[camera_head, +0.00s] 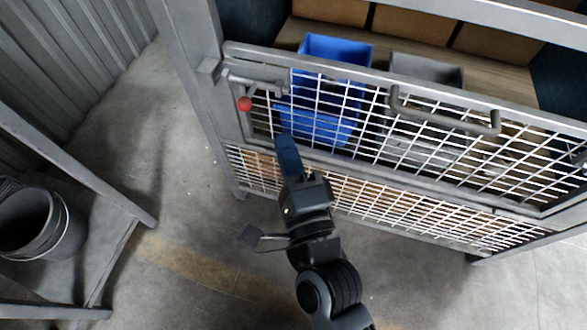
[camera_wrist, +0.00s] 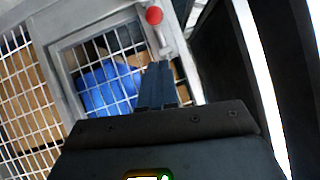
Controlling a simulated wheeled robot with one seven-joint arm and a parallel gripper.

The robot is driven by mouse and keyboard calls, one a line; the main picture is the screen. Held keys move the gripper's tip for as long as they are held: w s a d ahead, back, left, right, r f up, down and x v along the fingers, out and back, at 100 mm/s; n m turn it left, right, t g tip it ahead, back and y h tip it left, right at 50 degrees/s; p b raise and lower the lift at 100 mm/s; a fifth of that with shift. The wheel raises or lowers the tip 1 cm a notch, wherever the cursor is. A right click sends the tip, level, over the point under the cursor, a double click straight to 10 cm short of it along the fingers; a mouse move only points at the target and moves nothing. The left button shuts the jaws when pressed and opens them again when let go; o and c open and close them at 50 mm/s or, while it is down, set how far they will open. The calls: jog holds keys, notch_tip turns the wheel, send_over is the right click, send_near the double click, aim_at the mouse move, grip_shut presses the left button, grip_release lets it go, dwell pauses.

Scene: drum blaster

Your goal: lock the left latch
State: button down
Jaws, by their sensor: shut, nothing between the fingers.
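The left latch (camera_head: 255,85) is a grey bar on the upper left corner of the mesh gate (camera_head: 330,160), with a red ball knob (camera_head: 244,104) hanging at its left end. The red knob also shows in the wrist view (camera_wrist: 154,15), just beyond my fingertips and slightly left of them. My gripper (camera_head: 286,140) is in front of the gate, below and to the right of the knob, with its fingers together and empty. In the wrist view my gripper (camera_wrist: 160,68) points toward the latch bar (camera_wrist: 166,42). I cannot tell whether the fingertips touch the gate.
Behind the mesh stand a blue bin (camera_head: 335,50) and a grey bin (camera_head: 425,70). A handle (camera_head: 445,120) sticks out from the gate's top rail. The floor (camera_head: 190,190) between rack and gate is clear.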

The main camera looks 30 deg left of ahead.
jog(key=w+a+r+p, duration=0.1)
jog(key=a+p, duration=0.2)
jog(key=a, duration=0.3)
jog(key=shift+w, duration=0.35)
jog(key=shift+r, duration=0.1)
jog(key=a+p, duration=0.1)
jog(key=a, duration=0.1)
jog(key=s+a+p, duration=0.1)
jog(key=a+p, duration=0.1)
jog(key=shift+a, duration=0.1)
